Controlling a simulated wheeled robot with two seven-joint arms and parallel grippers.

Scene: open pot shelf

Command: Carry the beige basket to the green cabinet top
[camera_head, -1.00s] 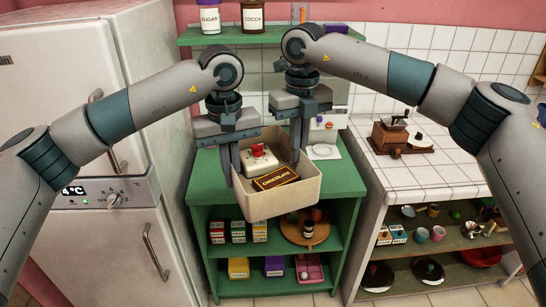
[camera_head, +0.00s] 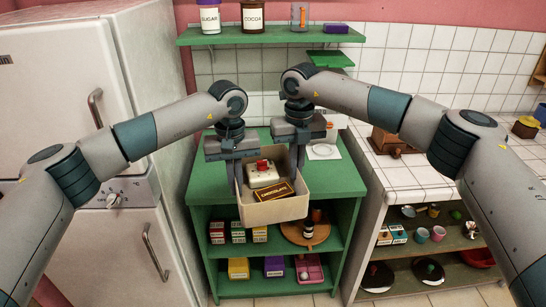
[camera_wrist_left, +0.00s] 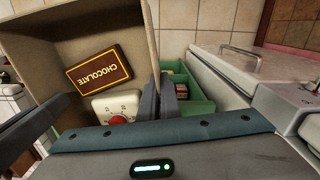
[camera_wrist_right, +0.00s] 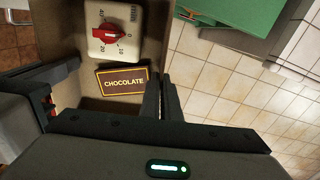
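The beige basket (camera_head: 274,212) hangs in front of and partly over the green cabinet top (camera_head: 212,180) in the head view. It holds a white timer with a red knob (camera_head: 262,172) and a dark chocolate box (camera_head: 274,193). My left gripper (camera_head: 239,180) is shut on the basket's left wall. My right gripper (camera_head: 299,160) is shut on its right wall. In the left wrist view the fingers (camera_wrist_left: 168,98) meet the wall's rim; the right wrist view shows the other fingers (camera_wrist_right: 163,98) likewise. Whether the basket touches the cabinet cannot be told.
A white plate or mat (camera_head: 323,151) lies at the back right of the cabinet top. The fridge (camera_head: 80,120) stands at left and a tiled counter (camera_head: 410,175) at right. A green wall shelf (camera_head: 270,37) with jars hangs above. Lower shelves hold boxes and a round board (camera_head: 305,232).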

